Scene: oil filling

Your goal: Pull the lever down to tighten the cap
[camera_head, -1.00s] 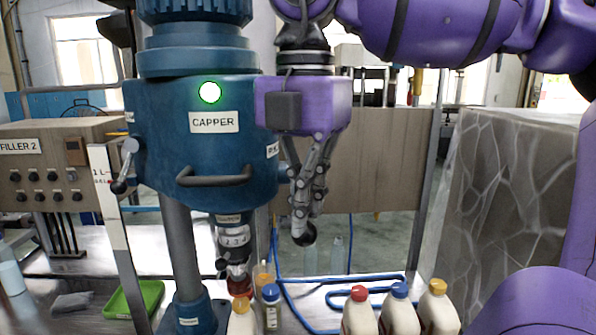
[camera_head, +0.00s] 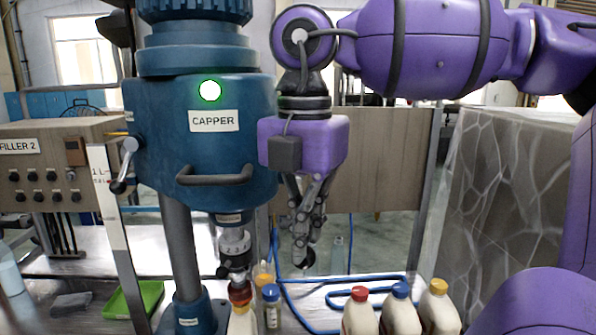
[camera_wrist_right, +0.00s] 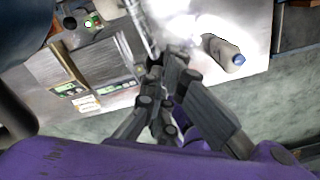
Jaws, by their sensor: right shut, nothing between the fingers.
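The blue capper (camera_head: 228,150) stands left of centre in the head view. Its chuck (camera_head: 234,246) points down, with a red cap (camera_head: 240,294) beneath it at the top of a cream bottle (camera_head: 242,322). A lever's black ball knob (camera_head: 304,260) shows just below my right gripper (camera_head: 301,238), right of the chuck. Most of the lever is hidden. My right gripper points down with its fingers shut and empty; whether they touch the lever is unclear. In the right wrist view the shut fingers (camera_wrist_right: 165,95) show in the middle. My left gripper is not in view.
Cream bottles with red (camera_head: 359,294), blue (camera_head: 400,290) and yellow (camera_head: 438,286) caps stand at the lower right. A small blue-capped bottle (camera_head: 271,308) stands beside the capper's bottle. A green tray (camera_head: 134,298) lies at the left. A stone-patterned block (camera_head: 510,200) fills the right.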

